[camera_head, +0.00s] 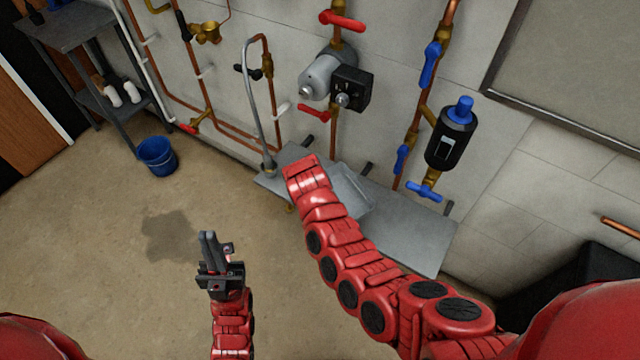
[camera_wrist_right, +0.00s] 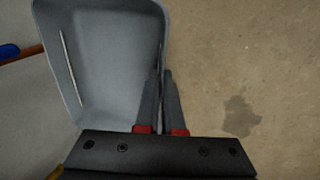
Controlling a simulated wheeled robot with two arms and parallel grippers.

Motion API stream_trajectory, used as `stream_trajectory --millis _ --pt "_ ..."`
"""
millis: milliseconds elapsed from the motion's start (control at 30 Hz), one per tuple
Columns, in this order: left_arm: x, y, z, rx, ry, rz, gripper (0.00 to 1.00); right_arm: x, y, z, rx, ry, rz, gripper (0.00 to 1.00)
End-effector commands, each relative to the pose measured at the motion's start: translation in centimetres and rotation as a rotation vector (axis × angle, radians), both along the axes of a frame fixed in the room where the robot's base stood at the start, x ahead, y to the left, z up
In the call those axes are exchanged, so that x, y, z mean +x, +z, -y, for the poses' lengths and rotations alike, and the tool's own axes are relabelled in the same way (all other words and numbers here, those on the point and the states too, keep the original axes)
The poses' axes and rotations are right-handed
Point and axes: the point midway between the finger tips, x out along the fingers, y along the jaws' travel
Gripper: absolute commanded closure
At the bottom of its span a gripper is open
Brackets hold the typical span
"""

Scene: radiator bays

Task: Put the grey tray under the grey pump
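The grey pump (camera_head: 320,77) is mounted on a vertical copper pipe on the wall, with a black box on its right side. The grey tray (camera_head: 353,190) is below it, over the grey shelf (camera_head: 415,230); my right arm partly covers it. In the right wrist view the tray (camera_wrist_right: 105,60) fills the upper left and looks empty. My right gripper (camera_wrist_right: 162,100) has its fingers close together on either side of the tray's right wall, gripping it. Whether the tray touches the shelf is unclear. My left gripper (camera_head: 209,236) is shut and empty, above the floor.
A hooked grey pipe (camera_head: 251,100) rises at the shelf's left end. A black cylinder (camera_head: 452,138) with blue valves hangs on the pipe to the right. A blue bucket (camera_head: 157,156) stands on the floor at left, near a dark wet patch (camera_head: 170,235). The left floor is mostly clear.

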Motion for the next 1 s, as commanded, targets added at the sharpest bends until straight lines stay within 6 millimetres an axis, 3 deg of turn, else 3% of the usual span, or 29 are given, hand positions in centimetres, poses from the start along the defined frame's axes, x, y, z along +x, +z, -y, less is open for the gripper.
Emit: stream_trajectory --millis 200,833,1000 --pt "0.0 -0.6 0.0 0.000 0.000 0.000 1.00 2.2 -0.8 -4.2 -0.022 0.172 -0.007 1.00" --pt "0.0 -2.3 0.0 0.000 0.000 0.000 1.00 2.8 -2.3 -11.0 0.007 0.429 -0.018 1.00" --pt "0.0 -2.5 0.0 0.000 0.000 0.000 1.00 2.4 -2.6 -11.3 0.011 0.468 -0.024 1.00"
